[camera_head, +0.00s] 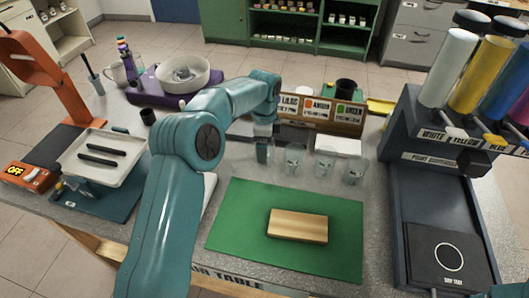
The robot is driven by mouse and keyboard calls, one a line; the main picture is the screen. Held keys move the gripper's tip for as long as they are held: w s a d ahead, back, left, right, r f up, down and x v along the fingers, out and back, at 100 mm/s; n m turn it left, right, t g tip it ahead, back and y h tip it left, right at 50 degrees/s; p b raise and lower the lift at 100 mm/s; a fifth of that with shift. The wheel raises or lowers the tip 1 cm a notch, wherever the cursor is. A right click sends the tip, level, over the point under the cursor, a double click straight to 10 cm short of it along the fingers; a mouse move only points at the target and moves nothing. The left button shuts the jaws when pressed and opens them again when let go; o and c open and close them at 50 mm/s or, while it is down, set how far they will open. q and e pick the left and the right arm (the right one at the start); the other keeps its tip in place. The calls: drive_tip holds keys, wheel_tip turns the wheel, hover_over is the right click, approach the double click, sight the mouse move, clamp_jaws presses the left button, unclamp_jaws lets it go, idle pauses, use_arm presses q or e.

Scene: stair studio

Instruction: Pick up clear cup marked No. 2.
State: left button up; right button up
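Clear cups stand in a row on the grey table behind the green mat. One cup (294,159) is just right of my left gripper, another cup (324,167) is in the middle, and a third cup (353,171) is at the right end. Their small labels are too blurred to read, so I cannot tell which is No. 2. My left gripper (263,148) points down at the left end of the row. Its fingers are small and dark, and I cannot tell whether they are open or hold a cup. My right gripper is not in view.
A wooden block (298,226) lies on the green mat (235,235). A paint dispenser (425,140) with coloured cylinders stands at right. A card rack (322,115) is behind the cups. A white tray (130,152) and an orange press (52,75) are at left.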

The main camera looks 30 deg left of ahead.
use_arm(q)
wheel_tip(320, 180, down, 2)
drive_tip(key=shift+f, duration=0.6)
drive_tip(key=shift+r, duration=0.1)
drive_tip(key=c, duration=1.1)
wheel_tip(320, 180, up, 20)
drive_tip(key=p, duration=0.3)
drive_tip(key=shift+p, duration=0.4)
